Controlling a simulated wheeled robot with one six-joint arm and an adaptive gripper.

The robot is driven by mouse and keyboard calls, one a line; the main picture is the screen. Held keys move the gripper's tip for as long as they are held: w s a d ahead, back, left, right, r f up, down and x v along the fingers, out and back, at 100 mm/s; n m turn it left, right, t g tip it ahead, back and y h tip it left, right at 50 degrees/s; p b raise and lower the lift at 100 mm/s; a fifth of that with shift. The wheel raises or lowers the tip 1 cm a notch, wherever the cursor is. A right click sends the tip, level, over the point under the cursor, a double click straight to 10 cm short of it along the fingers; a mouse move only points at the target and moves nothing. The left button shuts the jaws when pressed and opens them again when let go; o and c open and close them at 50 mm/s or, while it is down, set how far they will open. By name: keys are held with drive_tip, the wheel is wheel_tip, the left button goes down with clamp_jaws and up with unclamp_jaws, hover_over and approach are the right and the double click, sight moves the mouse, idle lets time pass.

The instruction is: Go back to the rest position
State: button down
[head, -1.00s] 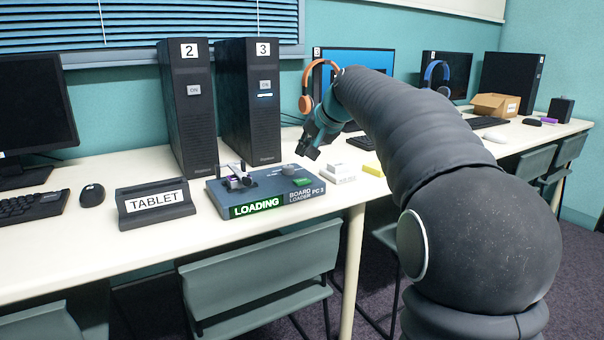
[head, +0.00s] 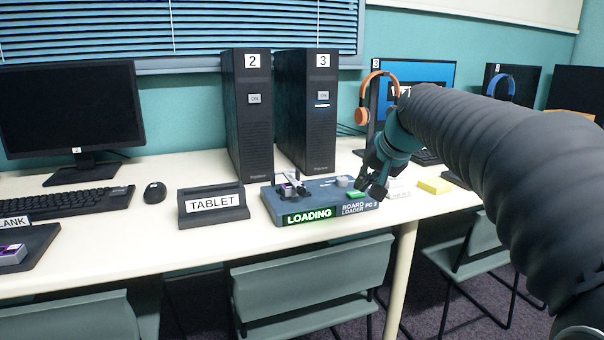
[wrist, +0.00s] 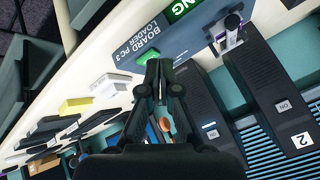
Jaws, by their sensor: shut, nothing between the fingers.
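My gripper (head: 369,187) is shut and empty. In the head view it hangs over the right end of the board loader (head: 268,208), a grey-blue box with a lit green "LOADING" label and the words "BOARD LOADER PC 3". In the wrist view my gripper (wrist: 159,72) points toward the table, with the loader (wrist: 190,40) beyond its fingertips. A small device with a purple part (head: 290,188) sits in the loader's left side. My arm crosses the right side of the head view and hides part of the table behind it.
Towers 2 (head: 249,120) and 3 (head: 308,110) stand behind the loader. An empty-looking tablet stand (head: 213,205), a mouse (head: 155,192) and a keyboard (head: 75,202) are to the left. A yellow block (head: 434,186) lies to the right. Chairs (head: 310,275) stand below the table's front edge.

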drive_tip(key=s+f+n+h, duration=0.1)
drive_tip(key=s+f, duration=0.4)
drive_tip(key=s, duration=0.5)
drive_tip(key=s+f+n+g+h+p, duration=0.1)
drive_tip(key=s+f, duration=0.4)
drive_tip(key=s, duration=0.5)
drive_tip(key=s+f+n+g+p, duration=0.1)
drive_tip(key=s+f, duration=0.5)
drive_tip(key=s, duration=0.4)
drive_tip(key=shift+d+h, duration=0.4)
drive_tip(key=shift+s, duration=0.1)
